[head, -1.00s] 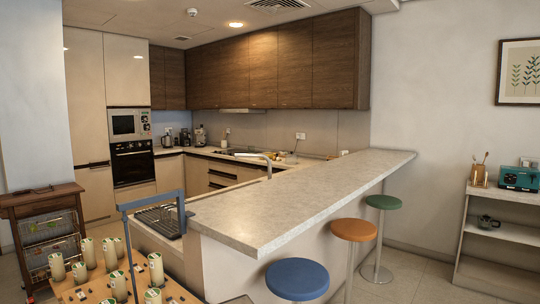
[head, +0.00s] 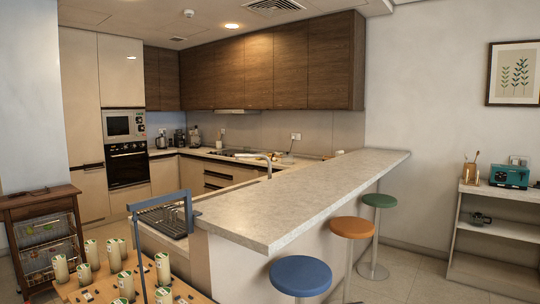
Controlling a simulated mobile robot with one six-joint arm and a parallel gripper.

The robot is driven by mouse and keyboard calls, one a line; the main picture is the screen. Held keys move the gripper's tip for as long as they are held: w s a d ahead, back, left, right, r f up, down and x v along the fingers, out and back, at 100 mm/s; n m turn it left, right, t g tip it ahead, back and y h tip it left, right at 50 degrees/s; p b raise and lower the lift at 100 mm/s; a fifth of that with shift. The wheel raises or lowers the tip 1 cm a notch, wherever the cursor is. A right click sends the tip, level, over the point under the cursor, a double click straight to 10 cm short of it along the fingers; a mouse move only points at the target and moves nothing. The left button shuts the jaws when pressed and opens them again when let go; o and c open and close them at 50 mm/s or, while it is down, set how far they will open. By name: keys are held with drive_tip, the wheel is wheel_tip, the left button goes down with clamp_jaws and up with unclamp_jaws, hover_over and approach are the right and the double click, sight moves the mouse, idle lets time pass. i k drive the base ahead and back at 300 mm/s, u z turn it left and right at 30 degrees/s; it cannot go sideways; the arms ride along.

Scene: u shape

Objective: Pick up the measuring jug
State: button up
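I cannot make out a measuring jug for certain. A small dark, see-through vessel (head: 480,218) stands on the middle shelf of the white shelf unit at the far right; it is too small to tell whether it is the jug. Small kitchenware also stands on the back counter, too small to tell apart. My gripper is not in this view.
A long stone-topped counter (head: 300,195) crosses the middle, with blue (head: 300,276), orange (head: 352,228) and green (head: 378,201) stools in front. A wooden table (head: 85,291) with several candles and a blue-grey frame (head: 160,201) stands front left. The right floor is clear.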

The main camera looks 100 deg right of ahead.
sight(248, 150)
drive_tip(key=z, duration=2.1)
drive_tip(key=i, duration=0.05)
drive_tip(key=u, duration=1.45)
